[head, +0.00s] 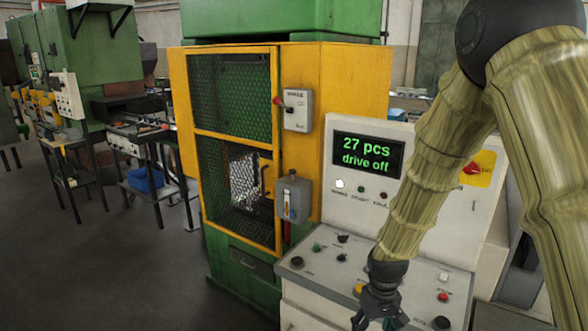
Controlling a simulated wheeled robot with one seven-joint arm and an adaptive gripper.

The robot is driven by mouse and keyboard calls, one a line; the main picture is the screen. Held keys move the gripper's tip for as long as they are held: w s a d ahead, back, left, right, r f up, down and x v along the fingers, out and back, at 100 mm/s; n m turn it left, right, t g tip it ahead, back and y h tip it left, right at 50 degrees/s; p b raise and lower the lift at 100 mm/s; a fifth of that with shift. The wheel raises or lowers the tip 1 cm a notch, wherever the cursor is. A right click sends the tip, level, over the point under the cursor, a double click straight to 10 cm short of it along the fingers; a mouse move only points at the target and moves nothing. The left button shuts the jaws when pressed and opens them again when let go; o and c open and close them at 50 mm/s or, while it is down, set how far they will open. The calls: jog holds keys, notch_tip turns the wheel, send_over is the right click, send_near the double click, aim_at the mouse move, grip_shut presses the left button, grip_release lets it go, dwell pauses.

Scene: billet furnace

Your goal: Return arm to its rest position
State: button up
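My arm (440,150) comes in from the upper right, bends at a black joint near the top edge and hangs down in front of a control console. My gripper (372,322) is low in the view, over the front of the console's button panel (325,275). It is dark and small, its tips are close to the bottom edge, and I cannot tell how far its fingers are apart. I see nothing clearly held in it. The arm hides part of the console's upright face and some of its buttons.
The console display (367,155) reads "27 pcs drive off". A yellow cabinet with a closed mesh door (232,100) stands left of the console. Benches with a blue bin (146,179) are further left. The floor (110,270) at lower left is clear.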

jog(key=s+f+m+b, duration=0.1)
jog(key=s+f+b, duration=0.1)
jog(key=s+f, duration=0.75)
jog(key=s+f+b, duration=0.1)
jog(key=s+f, duration=0.5)
jog(key=f, duration=0.6)
jog(key=s+d+f+b, duration=0.1)
jog(key=s+f, duration=0.4)
jog(key=s, duration=0.4)
jog(key=s+d+f+m+b, duration=0.1)
jog(key=s+f, duration=0.4)
jog(key=s, duration=0.5)
jog(key=shift+s+d+f+b, duration=0.2)
jog(key=shift+d+f+b, duration=0.2)
jog(key=shift+b, duration=0.25)
jog(key=shift+r, duration=0.1)
jog(key=shift+c, duration=0.3)
